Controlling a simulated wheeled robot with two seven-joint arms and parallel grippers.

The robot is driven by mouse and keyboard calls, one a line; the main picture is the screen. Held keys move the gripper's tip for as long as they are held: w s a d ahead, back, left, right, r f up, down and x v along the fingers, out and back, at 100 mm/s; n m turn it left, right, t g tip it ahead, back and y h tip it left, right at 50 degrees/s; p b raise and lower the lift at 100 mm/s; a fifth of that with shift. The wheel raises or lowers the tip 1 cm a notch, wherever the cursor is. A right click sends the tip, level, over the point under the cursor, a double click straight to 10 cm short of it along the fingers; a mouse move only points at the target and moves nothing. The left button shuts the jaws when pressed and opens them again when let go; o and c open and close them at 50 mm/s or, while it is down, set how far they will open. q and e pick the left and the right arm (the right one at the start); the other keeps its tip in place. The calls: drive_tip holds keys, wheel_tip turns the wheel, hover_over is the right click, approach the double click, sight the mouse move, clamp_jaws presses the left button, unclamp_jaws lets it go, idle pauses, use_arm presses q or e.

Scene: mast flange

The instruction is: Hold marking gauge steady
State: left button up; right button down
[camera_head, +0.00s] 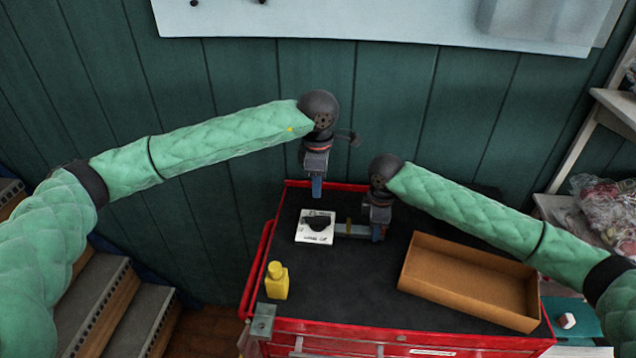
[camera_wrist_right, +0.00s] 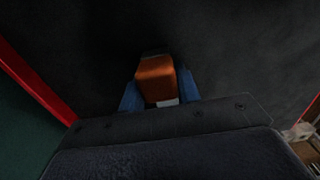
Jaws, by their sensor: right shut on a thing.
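My left gripper (camera_head: 317,188) hangs fingers down near the cabinet's back edge, above and behind the card, apart from the gauge. Its finger gap is not visible.
The white card (camera_head: 303,236) bears a black shape and lettering. A yellow bottle (camera_head: 277,283) stands at the front left of the red cabinet (camera_head: 258,262). An open brown box (camera_head: 430,283) lies at right. A grey metal piece (camera_head: 263,322) is at the front left corner. The front middle is clear.

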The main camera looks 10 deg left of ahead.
drive_tip(key=c, duration=0.9)
unclamp_jaws()
